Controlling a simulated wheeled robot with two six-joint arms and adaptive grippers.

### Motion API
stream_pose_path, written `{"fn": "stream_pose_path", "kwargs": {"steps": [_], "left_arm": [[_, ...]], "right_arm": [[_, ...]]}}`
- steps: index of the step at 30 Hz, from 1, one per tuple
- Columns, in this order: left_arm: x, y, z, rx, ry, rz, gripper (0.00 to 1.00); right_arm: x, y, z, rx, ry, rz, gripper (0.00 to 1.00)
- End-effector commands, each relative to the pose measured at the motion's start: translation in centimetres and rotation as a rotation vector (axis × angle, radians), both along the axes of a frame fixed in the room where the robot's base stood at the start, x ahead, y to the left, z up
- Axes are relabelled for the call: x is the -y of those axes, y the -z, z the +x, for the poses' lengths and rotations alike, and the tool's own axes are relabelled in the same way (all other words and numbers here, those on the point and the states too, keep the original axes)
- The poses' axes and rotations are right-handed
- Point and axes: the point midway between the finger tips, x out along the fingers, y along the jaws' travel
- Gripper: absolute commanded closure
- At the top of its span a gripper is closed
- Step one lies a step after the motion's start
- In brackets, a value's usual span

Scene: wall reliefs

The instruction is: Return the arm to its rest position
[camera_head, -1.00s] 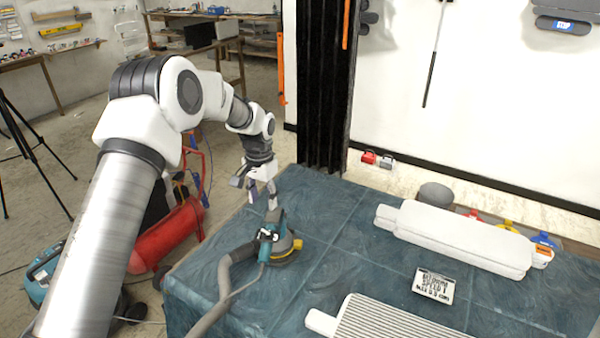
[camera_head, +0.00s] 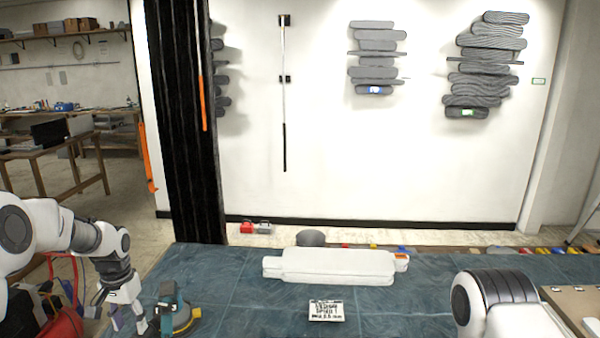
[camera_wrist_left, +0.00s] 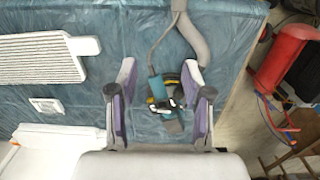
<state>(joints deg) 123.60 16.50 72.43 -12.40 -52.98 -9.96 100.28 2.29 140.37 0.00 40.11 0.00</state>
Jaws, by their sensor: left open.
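My left arm comes in at the lower left of the head view. Its gripper (camera_head: 128,322) points down beside the teal and yellow sander (camera_head: 176,312), at the left end of the blue-covered table (camera_head: 240,290). In the left wrist view the two fingers of the gripper (camera_wrist_left: 160,68) are spread wide, with nothing held between them. The sander (camera_wrist_left: 163,92) shows beyond and between them, on the table, with its grey hose running off. Part of my right arm (camera_head: 500,300) shows at the lower right; its gripper is out of view.
A white padded block (camera_head: 335,264) and a lettered plate (camera_head: 326,310) lie on the table. A ribbed white panel (camera_wrist_left: 40,58) shows in the wrist view. A dark column (camera_head: 185,120) rises behind. Grey reliefs (camera_head: 376,55) hang on the wall.

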Motion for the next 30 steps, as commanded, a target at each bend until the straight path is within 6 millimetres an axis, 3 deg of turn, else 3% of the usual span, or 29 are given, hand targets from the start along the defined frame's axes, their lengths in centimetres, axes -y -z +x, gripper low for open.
{"fn": "stream_pose_path", "kwargs": {"steps": [8,14,16,20,24,27,30], "left_arm": [[2.0,6.8,-3.6,-0.134,0.038,0.004,0.51],[4.5,13.2,-8.9,-0.265,0.071,-0.010,0.51],[5.7,16.1,-11.5,-0.309,0.084,-0.016,0.51],[8.6,22.7,-18.8,-0.386,0.099,-0.037,0.51],[12.0,28.8,-29.7,-0.421,0.082,-0.053,0.51],[13.7,30.4,-37.5,-0.374,0.034,-0.047,0.51],[14.2,29.0,-40.3,-0.246,-0.026,-0.028,0.51]], "right_arm": [[0.0,1.4,0.0,0.000,0.000,0.000,0.60],[0.0,2.5,0.0,0.000,0.000,0.000,0.60],[0.0,3.0,0.0,0.000,0.000,0.000,0.60],[0.0,4.2,0.0,0.000,0.000,0.000,0.60],[0.0,5.6,0.0,0.000,0.000,0.000,0.60],[0.0,6.3,0.0,0.000,0.000,0.000,0.60],[0.0,6.1,0.0,-0.001,0.000,0.000,0.60]]}}
